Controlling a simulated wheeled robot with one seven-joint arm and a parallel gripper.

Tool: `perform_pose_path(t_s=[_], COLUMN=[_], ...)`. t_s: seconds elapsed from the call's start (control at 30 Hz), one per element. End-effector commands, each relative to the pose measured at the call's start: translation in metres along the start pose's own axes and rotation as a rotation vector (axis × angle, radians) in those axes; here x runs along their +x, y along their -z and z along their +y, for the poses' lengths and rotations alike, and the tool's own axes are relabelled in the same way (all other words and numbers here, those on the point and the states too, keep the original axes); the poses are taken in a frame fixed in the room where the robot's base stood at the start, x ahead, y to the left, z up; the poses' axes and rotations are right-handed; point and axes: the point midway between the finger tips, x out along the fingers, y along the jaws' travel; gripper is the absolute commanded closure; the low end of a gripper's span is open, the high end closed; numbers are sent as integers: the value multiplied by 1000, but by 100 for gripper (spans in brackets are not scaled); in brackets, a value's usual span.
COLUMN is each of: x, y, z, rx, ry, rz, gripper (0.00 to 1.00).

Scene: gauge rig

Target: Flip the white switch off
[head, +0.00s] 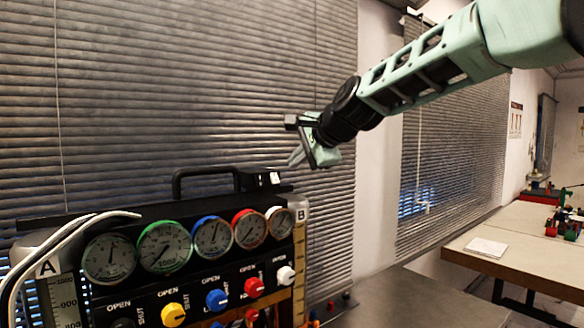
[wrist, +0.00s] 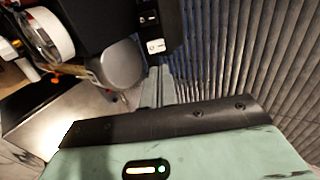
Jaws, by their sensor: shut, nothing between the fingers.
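A black gauge rig (head: 215,195) fills the lower left of the head view. A small white patch (head: 274,178) is on the black block at the right end of its handle. In the wrist view this black block (wrist: 163,30) carries a small dark switch-like part with a white mark (wrist: 148,18) and a white label (wrist: 155,46); I cannot tell which is the white switch. A white knob (head: 285,275) is on the rig's front panel, at the right. My gripper (head: 295,157) is shut and empty, above and right of the block, apparently apart from it.
Several round gauges (head: 164,247) and coloured knobs line the panel. White hoses (head: 75,235) curve at its left. Slatted blinds (head: 180,90) stand behind the rig. A grey bench top (head: 420,300) is clear at right; a farther table (head: 520,240) stands beyond.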

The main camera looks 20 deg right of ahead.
Motion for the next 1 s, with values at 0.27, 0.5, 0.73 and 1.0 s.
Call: perform_pose_path(t_s=[0.27,0.5,0.73,1.0], x=[-47,-72,-75,-78], y=[0,0,0,8], z=[-3,-5,-6,-3], rx=[-1,0,0,7], ry=[4,1,0,-3], rz=[0,-1,0,11], gripper=[100,100,100,100])
